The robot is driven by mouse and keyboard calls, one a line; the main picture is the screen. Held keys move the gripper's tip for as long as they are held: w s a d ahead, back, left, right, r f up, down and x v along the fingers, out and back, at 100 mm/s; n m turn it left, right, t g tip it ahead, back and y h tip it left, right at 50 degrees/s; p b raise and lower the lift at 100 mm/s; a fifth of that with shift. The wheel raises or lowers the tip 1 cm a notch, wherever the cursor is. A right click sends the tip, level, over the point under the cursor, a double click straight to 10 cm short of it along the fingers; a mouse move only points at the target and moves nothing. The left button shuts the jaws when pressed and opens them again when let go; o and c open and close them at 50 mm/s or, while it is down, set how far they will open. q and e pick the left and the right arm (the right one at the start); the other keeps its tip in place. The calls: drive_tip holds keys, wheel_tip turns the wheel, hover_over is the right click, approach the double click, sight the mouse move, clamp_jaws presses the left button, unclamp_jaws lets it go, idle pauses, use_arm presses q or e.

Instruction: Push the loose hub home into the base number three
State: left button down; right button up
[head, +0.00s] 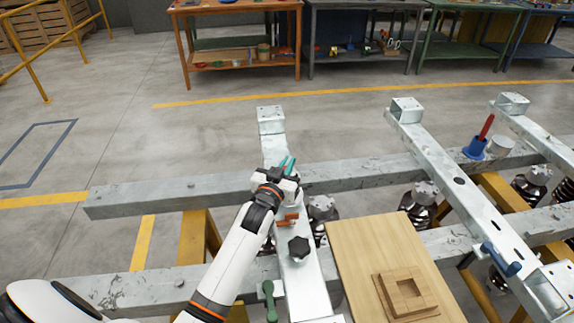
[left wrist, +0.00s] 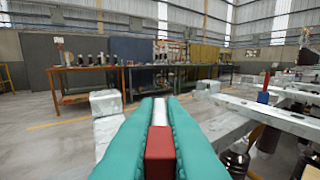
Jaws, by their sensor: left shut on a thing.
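My left gripper (head: 288,165) is over the left pale metal crossbeam (head: 273,150). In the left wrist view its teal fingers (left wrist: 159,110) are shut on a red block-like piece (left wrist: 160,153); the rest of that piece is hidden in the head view. A dark star-shaped piece (head: 299,248), possibly the loose hub, sits on the same crossbeam, nearer than the gripper and apart from it. Ribbed isolators with grey star-shaped tops stand at the frame, one partly hidden beside this beam (head: 321,208) and another by the middle beam (head: 424,193). No base number is readable. My right gripper is out of view.
A wooden board (head: 370,262) with a square wooden frame (head: 405,294) lies right of the left beam. A green-handled tool (head: 269,298) is at its left. Workbenches (head: 235,50) stand beyond open floor.

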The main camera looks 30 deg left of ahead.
use_arm(q)
drive_tip(key=shift+f+b, duration=0.85)
drive_tip(key=shift+f, duration=0.4)
drive_tip(key=c, duration=1.5)
unclamp_jaws()
drive_tip(key=shift+o, duration=0.2)
drive_tip(key=shift+s+f, duration=0.1)
drive_tip(key=shift+f, duration=0.35)
drive_tip(key=s+d, duration=0.1)
drive_tip(key=s, duration=1.1)
drive_tip(key=shift+d+r+b, duration=0.25)
drive_tip(key=shift+r+b, duration=0.05)
drive_tip(key=shift+r, duration=0.05)
drive_tip(key=shift+w, duration=0.1)
